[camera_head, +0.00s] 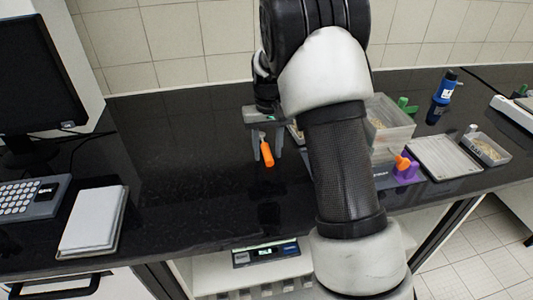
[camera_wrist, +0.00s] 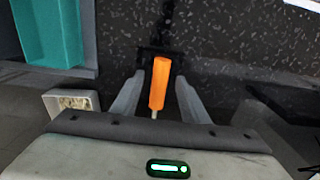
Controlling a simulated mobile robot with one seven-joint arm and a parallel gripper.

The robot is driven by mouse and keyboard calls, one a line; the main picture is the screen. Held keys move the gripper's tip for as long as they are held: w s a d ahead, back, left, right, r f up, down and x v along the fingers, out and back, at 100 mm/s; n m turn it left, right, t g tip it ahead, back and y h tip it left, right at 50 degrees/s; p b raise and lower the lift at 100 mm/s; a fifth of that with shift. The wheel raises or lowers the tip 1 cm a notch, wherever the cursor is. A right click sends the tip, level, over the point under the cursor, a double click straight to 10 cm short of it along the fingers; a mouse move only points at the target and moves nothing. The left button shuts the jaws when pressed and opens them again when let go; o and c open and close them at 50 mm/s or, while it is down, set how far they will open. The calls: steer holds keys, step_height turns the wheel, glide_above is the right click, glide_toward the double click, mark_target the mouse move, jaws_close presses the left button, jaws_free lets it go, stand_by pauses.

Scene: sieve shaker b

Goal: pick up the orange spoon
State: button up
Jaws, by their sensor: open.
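An orange handle with a thin pale end (camera_head: 266,153) shows below my gripper in the head view. It fits the orange spoon, but I see no bowl. In the wrist view the orange handle (camera_wrist: 159,85) lies between the two grey fingers, with gaps on both sides. My gripper (camera_head: 264,149) is open around it, and it also shows in the wrist view (camera_wrist: 160,80). I cannot tell how the handle is supported. Another orange piece (camera_head: 402,163) sits at a purple holder (camera_head: 408,174) to the right of my arm.
The black bench (camera_head: 180,150) is clear left of my gripper. Clear stacked containers (camera_head: 390,125), a blue bottle (camera_head: 442,97), a flat tray (camera_head: 443,157) and a small box of grains (camera_head: 487,150) stand right. A scale (camera_head: 93,220) and keypad (camera_head: 30,198) are left.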

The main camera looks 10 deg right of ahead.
jaws_close()
steer(key=shift+r, duration=0.1)
step_height(320, 180, up, 9)
steer(key=p, duration=0.2)
steer(key=s+f, duration=0.1)
steer(key=f, duration=0.1)
steer(key=s+f+b, duration=0.1)
steer(key=s+f, duration=0.1)
steer(key=f, duration=0.1)
steer(key=s+f+b, duration=0.1)
steer(key=f, duration=0.1)
steer(key=shift+s+f, duration=0.4)
steer(key=shift+f+b, duration=0.5)
steer(key=shift+f, duration=0.15)
stand_by(0.6)
jaws_free()
